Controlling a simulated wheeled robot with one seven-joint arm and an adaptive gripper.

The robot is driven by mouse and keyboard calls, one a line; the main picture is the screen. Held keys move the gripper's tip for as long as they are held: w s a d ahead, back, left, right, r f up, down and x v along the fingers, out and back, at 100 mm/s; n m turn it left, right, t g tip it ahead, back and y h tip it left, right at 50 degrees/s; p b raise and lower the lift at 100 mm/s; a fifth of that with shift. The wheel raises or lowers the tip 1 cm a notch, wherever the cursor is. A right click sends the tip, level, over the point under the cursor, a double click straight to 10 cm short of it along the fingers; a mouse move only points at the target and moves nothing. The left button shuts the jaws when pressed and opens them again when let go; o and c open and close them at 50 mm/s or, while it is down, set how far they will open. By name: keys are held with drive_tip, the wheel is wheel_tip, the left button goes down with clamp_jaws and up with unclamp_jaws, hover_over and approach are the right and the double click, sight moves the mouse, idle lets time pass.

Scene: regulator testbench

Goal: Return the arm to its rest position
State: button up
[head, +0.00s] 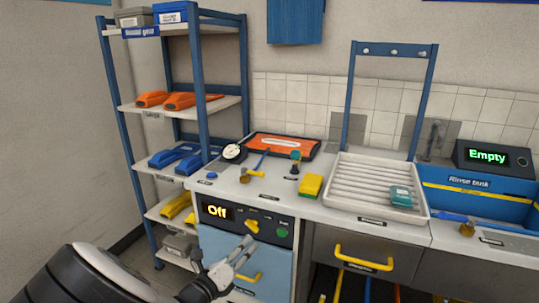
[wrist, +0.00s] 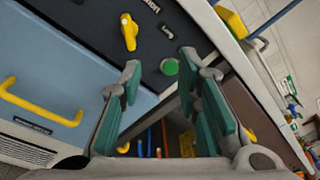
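My gripper (head: 238,258) is in front of the testbench's blue cabinet, below the dark control panel (head: 262,226) that reads "Off". In the wrist view my gripper (wrist: 160,72) has its green-padded fingers spread apart with nothing between them. A green button (wrist: 169,67) and a yellow knob (wrist: 129,32) on the panel show beyond the fingertips. I see no contact between the fingers and the panel.
A blue rinse tank (head: 475,200) with an "Empty" display stands right. Yellow handles (head: 350,259) protrude. A shelf (head: 180,107) stands left.

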drive_tip(key=s+d+r+m+g+h, duration=0.2)
drive_tip(key=d+r+m+g, duration=0.3)
drive_tip(key=d+m, duration=0.3)
drive_tip(key=s+d+r+m+g+h, duration=0.2)
drive_tip(key=d+r+m+g, duration=0.3)
drive_tip(key=d, duration=0.5)
drive_tip(key=s+d+r+m+g+y, duration=0.3)
drive_tip(key=s+d+r+m+g, duration=0.3)
drive_tip(key=s+d+m, duration=0.5)
drive_tip(key=s+r+m+t+y, duration=0.1)
drive_tip(key=s+r+m+y, duration=0.3)
drive_tip(key=s+m, duration=0.6)
drive_tip(key=s+r+m+t+y, duration=0.15)
drive_tip(key=s+m+y, duration=0.35)
drive_tip(key=s, duration=0.8)
wheel_tip(320, 180, up, 16)
drive_tip(key=t+p, duration=0.2)
drive_tip(key=p, duration=1.2)
drive_tip(key=shift+s, duration=0.3)
drive_tip(key=shift+a, duration=0.1)
